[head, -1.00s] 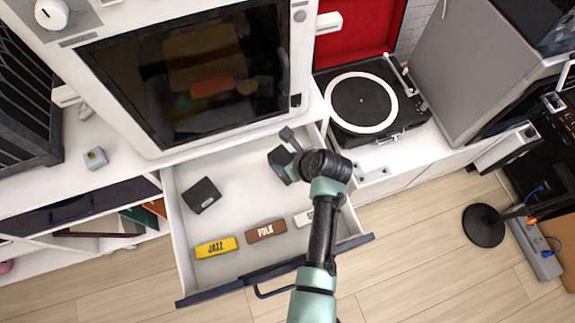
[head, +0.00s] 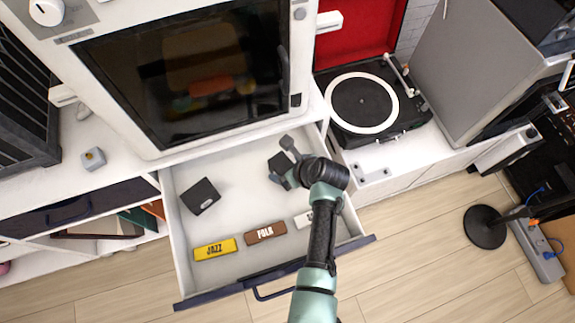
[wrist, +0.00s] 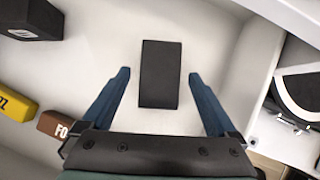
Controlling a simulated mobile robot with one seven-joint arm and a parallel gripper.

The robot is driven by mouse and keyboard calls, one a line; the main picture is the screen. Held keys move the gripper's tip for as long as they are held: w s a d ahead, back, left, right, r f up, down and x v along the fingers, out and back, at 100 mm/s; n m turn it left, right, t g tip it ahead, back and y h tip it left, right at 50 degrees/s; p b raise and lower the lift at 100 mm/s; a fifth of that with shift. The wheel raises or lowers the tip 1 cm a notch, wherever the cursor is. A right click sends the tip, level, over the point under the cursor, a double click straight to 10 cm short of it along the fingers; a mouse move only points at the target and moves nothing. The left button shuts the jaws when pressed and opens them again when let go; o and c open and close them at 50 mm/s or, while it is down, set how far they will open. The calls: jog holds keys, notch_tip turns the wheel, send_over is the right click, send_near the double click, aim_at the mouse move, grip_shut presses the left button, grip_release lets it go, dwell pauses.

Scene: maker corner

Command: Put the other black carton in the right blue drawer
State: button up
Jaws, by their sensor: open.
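The right blue drawer (head: 232,279) is pulled out, with a white inside and a dark blue front. One black carton (head: 200,196) lies in its left part; its corner also shows at the upper left of the wrist view (wrist: 30,20). Another black carton (head: 279,162) lies in the same drawer towards the back right. My gripper (head: 281,162) is open at this second carton. In the wrist view the carton (wrist: 160,73) sits upright in the picture between the spread blue fingers (wrist: 158,78), with pale floor showing on both sides, so neither finger visibly touches it.
Yellow JAZZ (head: 215,248), brown FOLK (head: 265,232) and partly hidden white (head: 303,219) blocks lie along the drawer's front. A microwave-like cabinet (head: 190,75) overhangs the back. A turntable (head: 362,101) stands right. Another blue drawer (head: 75,209) is shut at left.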

jog(key=shift+r, duration=0.25)
jog(key=p+v, duration=0.3)
jog(key=v, duration=0.8)
jog(key=shift+s+r, duration=0.2)
jog(key=shift+r, duration=0.1)
jog(key=shift+d, duration=0.15)
